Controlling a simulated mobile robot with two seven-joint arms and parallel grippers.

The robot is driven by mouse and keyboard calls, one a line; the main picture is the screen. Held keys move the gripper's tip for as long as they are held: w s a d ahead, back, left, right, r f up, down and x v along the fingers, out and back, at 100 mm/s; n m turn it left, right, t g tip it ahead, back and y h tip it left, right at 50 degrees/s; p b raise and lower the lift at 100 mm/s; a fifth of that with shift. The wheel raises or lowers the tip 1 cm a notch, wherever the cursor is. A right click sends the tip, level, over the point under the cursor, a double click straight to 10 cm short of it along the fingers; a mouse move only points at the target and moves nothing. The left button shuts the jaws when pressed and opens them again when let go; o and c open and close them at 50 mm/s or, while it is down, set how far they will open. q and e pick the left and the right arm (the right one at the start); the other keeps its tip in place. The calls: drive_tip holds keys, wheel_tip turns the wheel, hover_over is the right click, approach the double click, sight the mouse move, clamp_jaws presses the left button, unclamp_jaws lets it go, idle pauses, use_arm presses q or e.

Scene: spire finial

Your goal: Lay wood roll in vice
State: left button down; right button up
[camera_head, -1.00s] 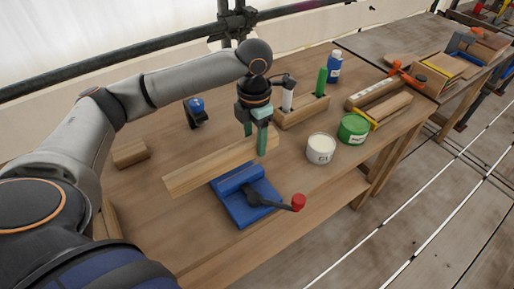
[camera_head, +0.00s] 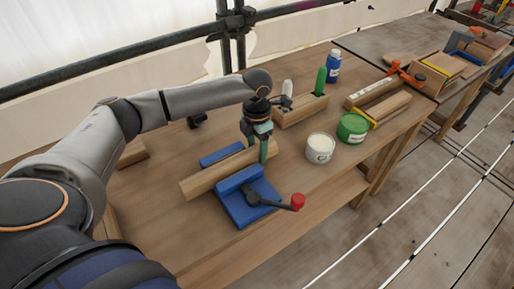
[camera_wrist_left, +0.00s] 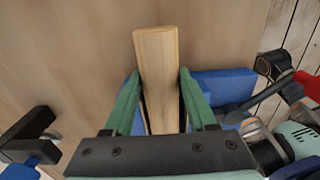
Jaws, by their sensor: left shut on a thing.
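The wood roll (camera_head: 215,172) is a pale, long piece of wood, and it also shows in the left wrist view (camera_wrist_left: 157,60). My left gripper (camera_head: 263,152) is shut on it near its right end, one green finger on each side. The blue vice (camera_head: 240,208) sits on the bench, with a black handle and red knob (camera_head: 297,201). The roll lies across the vice, between its front block and the blue back jaw (camera_head: 221,154). I cannot tell whether it touches the vice or hangs just above it. My right gripper is not in view.
A white tin (camera_head: 319,149) and a green tin (camera_head: 352,129) stand right of the vice. A wooden holder (camera_head: 301,110) with upright tools and a blue bottle (camera_head: 333,66) are behind. A wood block (camera_head: 131,153) lies at left. The bench front is clear.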

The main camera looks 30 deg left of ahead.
use_arm(q)
drive_tip(key=shift+f, duration=0.1)
drive_tip(key=shift+c, duration=1)
unclamp_jaws()
wheel_tip(320, 180, up, 12)
drive_tip(key=shift+r, duration=0.2)
